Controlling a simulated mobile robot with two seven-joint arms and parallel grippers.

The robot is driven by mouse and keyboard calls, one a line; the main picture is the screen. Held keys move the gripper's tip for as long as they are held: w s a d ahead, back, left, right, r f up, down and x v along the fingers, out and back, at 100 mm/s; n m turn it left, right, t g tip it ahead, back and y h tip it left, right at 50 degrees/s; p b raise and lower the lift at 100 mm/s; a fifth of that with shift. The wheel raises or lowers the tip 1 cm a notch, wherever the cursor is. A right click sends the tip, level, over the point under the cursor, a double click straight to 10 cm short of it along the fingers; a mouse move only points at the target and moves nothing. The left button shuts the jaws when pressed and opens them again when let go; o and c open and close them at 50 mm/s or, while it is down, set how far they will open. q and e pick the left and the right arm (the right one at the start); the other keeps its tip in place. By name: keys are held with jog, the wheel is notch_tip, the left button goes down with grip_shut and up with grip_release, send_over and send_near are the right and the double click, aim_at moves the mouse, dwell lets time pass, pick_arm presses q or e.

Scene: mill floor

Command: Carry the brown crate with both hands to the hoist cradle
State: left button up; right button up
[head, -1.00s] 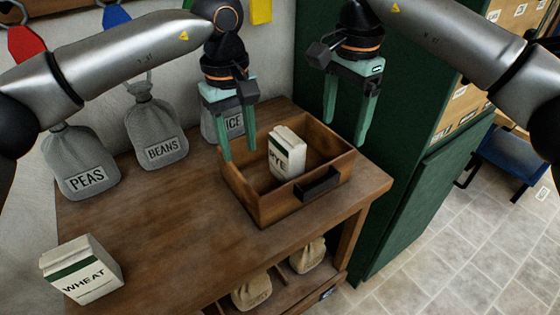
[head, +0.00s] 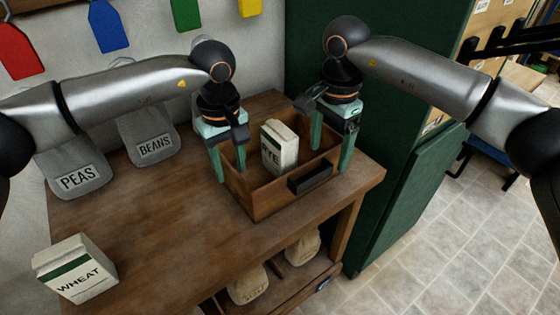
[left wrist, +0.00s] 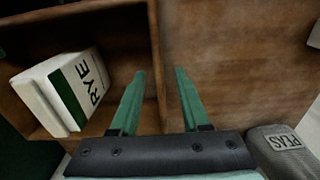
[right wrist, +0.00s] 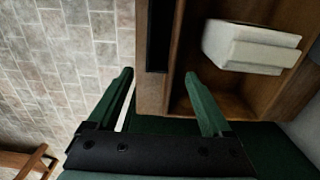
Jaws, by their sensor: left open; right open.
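The brown crate (head: 270,199) stands on the wooden bench with a dark handle on its front. A white RYE box (head: 281,150) stands inside it. My left gripper (head: 231,174) is open, its fingers on either side of the crate's left wall. The left wrist view shows that wall (left wrist: 155,45) between the fingertips. My right gripper (head: 331,158) is open at the right wall, one finger inside and one outside. The right wrist view shows the wall (right wrist: 150,95) between its fingers. I cannot tell whether any finger touches. The hoist cradle is not recognisable in any view.
A WHEAT box (head: 75,268) stands at the bench's front left. PEAS (head: 78,178) and BEANS (head: 153,145) sacks are at the back. A green cabinet (head: 405,190) stands close on the right. Sacks (head: 247,285) lie on the shelf below. Tiled floor (head: 460,230) is clear at right.

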aim_at(232, 177)
pick_arm(q)
jog(key=shift+f, duration=1.85)
pick_arm(e)
jog(key=shift+f, duration=1.85)
pick_arm(q)
grip_shut()
pick_arm(e)
jog(key=c, duration=0.8)
grip_shut()
pick_arm(q)
jog(key=shift+r, duration=0.1)
pick_arm(e)
jog(key=shift+r, duration=0.15)
